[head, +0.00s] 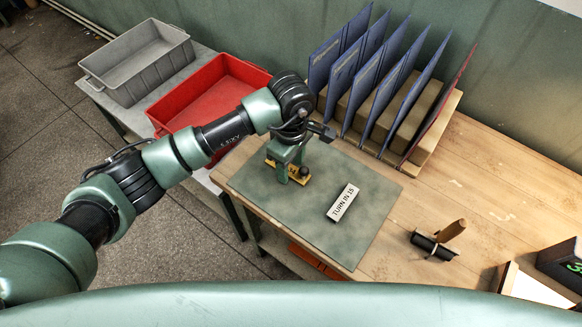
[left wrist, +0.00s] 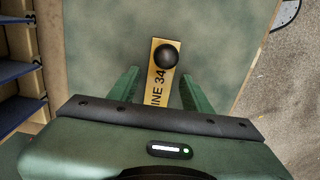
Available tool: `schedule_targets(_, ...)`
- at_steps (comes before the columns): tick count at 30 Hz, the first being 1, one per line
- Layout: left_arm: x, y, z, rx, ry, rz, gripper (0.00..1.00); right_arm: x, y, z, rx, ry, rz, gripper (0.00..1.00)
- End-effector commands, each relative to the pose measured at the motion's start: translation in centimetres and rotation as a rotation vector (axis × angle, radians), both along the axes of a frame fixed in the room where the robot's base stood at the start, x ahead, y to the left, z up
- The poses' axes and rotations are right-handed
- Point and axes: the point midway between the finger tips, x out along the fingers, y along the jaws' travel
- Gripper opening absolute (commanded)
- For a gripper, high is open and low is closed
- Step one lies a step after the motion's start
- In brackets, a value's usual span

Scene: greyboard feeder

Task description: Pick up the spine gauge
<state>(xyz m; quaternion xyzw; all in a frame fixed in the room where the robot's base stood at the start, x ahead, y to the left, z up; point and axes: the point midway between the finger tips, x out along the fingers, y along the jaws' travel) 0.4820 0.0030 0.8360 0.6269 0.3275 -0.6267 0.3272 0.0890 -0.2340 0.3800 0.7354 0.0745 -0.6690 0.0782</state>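The spine gauge (head: 272,166) is a flat yellow bar with a black ball knob, lying on the green-grey mat (head: 341,241). In the left wrist view the gauge (left wrist: 158,60) runs lengthwise between my fingers, its knob toward the far end and the lettering "INE 34" readable; the rest of the lettering is hidden by the gripper. My left gripper (head: 292,167) is over the gauge, pointing down. In the left wrist view the left gripper (left wrist: 161,80) is open, one finger on each side of the bar, with gaps visible. My right gripper is not in view.
A label block (head: 343,203) reading "TURN IN 15" lies on the mat to the right. Blue folders (head: 362,70) stand in a wooden rack behind. A red tray (head: 172,113) and a grey bin (head: 133,66) are at left. A wooden-handled roller (head: 435,245) lies at right on bare bench.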

Motion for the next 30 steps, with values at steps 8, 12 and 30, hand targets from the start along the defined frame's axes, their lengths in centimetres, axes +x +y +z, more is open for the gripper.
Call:
schedule_targets(8,0.0,-0.1,0.1,-0.002,-0.001,0.0,0.0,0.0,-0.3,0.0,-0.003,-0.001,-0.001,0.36)
schedule_targets(12,0.0,-0.1,0.1,-0.002,-0.001,0.0,0.0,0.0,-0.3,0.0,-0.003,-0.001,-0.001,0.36)
schedule_targets(30,0.2,-0.1,7.9,-0.003,-0.009,-0.002,0.0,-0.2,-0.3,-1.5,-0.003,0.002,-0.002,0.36)
